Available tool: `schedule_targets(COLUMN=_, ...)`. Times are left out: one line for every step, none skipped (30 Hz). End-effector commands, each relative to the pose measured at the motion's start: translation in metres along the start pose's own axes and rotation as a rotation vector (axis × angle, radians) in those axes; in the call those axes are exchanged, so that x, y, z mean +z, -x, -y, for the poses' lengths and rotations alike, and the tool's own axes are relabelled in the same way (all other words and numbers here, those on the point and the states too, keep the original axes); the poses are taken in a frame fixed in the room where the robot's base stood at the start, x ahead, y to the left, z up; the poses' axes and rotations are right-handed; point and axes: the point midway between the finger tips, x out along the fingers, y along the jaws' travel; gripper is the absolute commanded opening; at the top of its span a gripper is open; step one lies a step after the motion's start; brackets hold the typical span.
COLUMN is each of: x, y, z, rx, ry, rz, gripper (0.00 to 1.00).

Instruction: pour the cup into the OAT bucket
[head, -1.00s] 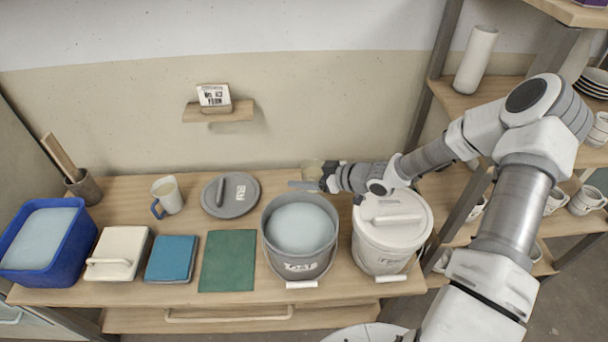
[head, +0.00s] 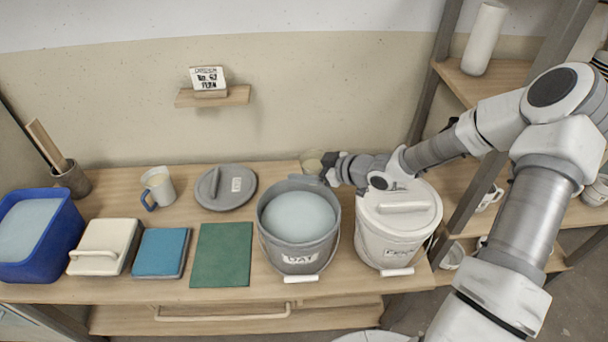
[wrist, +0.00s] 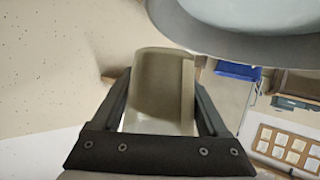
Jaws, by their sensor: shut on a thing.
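The grey OAT bucket (head: 300,245) stands open near the front of the table, with pale blue glaze (head: 300,215) inside and its label facing front. My gripper (head: 324,164) is shut on a beige cup (head: 311,160) behind the bucket's back right rim. The cup (wrist: 155,85) sits between both fingers in the wrist view. A grey rim around a pale surface, apparently the bucket (wrist: 250,44), shows at the top of that view, apart from the cup. I cannot tell the cup's exact tilt or see its contents clearly.
A white lidded bucket (head: 397,230) stands right of the OAT bucket, under my arm. A grey lid (head: 226,188), a pale mug (head: 159,187), a green mat (head: 222,254), a blue pad (head: 161,252) and a blue tub (head: 38,239) lie leftward. A small wall shelf (head: 213,96) hangs behind.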

Motion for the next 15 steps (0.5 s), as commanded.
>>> schedule_targets(x=0.0037, y=-0.0015, z=-0.0005, rx=0.007, ry=0.012, rz=-0.001, gripper=0.11)
schedule_targets(x=0.0036, y=-0.0014, z=-0.001, rx=0.01, ry=0.018, rz=0.0, gripper=0.11)
schedule_targets(x=0.0035, y=-0.0012, z=-0.0014, rx=0.015, ry=0.027, rz=0.0, gripper=0.11)
schedule_targets(x=0.0036, y=-0.0012, z=-0.0015, rx=0.017, ry=0.033, rz=0.0, gripper=0.11)
schedule_targets(x=0.0035, y=-0.0012, z=-0.0016, rx=0.02, ry=0.039, rz=0.0, gripper=0.11)
schedule_targets(x=0.0031, y=-0.0011, z=-0.0019, rx=0.024, ry=0.048, rz=-0.001, gripper=0.11)
schedule_targets(x=0.0029, y=-0.0011, z=-0.0021, rx=0.028, ry=0.055, rz=-0.001, gripper=0.11)
schedule_targets(x=0.0029, y=-0.0012, z=-0.0022, rx=0.031, ry=0.062, rz=-0.001, gripper=0.11)
schedule_targets(x=0.0029, y=-0.0012, z=-0.0025, rx=0.035, ry=0.07, rz=0.0, gripper=0.11)
schedule_targets(x=0.0026, y=-0.001, z=-0.0031, rx=0.038, ry=0.077, rz=-0.001, gripper=0.11)
schedule_targets(x=0.0025, y=-0.001, z=-0.0035, rx=0.041, ry=0.084, rz=-0.001, gripper=0.11)
schedule_targets(x=0.0026, y=-0.001, z=-0.0038, rx=0.045, ry=0.092, rz=-0.001, gripper=0.11)
schedule_targets(x=0.0024, y=-0.0009, z=-0.0041, rx=0.049, ry=0.099, rz=-0.001, gripper=0.11)
schedule_targets(x=0.0022, y=-0.0008, z=-0.0044, rx=0.052, ry=0.106, rz=-0.001, gripper=0.11)
schedule_targets(x=0.0021, y=-0.0008, z=-0.0046, rx=0.056, ry=0.114, rz=-0.001, gripper=0.11)
